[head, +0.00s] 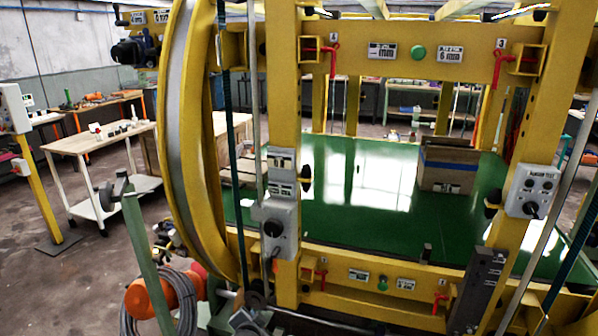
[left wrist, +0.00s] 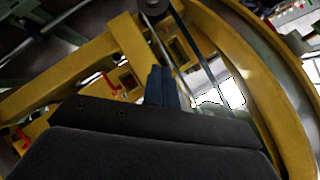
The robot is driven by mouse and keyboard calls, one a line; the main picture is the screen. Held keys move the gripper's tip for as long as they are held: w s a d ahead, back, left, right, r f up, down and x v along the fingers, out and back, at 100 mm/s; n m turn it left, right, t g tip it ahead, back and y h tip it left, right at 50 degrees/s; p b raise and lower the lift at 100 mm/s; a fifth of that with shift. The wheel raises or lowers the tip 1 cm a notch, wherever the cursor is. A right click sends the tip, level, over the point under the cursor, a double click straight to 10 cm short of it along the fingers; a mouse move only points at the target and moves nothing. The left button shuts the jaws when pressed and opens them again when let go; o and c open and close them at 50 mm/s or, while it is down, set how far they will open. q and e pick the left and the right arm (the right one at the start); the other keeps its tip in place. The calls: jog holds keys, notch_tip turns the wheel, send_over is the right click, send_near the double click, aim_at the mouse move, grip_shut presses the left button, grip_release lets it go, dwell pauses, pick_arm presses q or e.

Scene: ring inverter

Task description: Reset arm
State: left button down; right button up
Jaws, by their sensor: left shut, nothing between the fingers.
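My left gripper (left wrist: 162,72) shows in the left wrist view as two dark blue-grey fingers pressed together beyond a wide black body. It is shut with nothing between the fingers. It points toward yellow beams of the ring inverter, and I cannot tell its exact distance from them. In the head view I cannot clearly pick it out from the machine's dark parts. The yellow ring (head: 180,140) stands upright left of the frame in the head view. It also curves along the right of the left wrist view (left wrist: 262,75). My right gripper does not show.
A cardboard box (head: 447,165) stands on the green platform (head: 330,215) inside the frame. Control boxes (head: 279,228) are fixed to the posts. A hose reel (head: 160,300) is at the lower left. A wooden cart (head: 95,140) stands on open floor at left.

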pick_arm(q)
jog(key=s+f+n+g, duration=0.2)
jog(key=s+f, duration=0.5)
jog(key=s, duration=0.6)
jog(key=s+a+f+n+g+h, duration=0.1)
jog(key=s+f+g, duration=0.4)
jog(key=s, duration=0.9)
jog(key=s+a+f+n+g, duration=0.1)
jog(key=s+f+n+g, duration=0.2)
jog(key=s+f, duration=0.6)
jog(key=s+n, duration=0.1)
jog(key=s, duration=0.3)
jog(key=shift+s+f+g+h, duration=0.25)
jog(key=shift+s+g+h, duration=0.1)
jog(key=shift+g+h, duration=0.05)
jog(key=shift+a, duration=0.2)
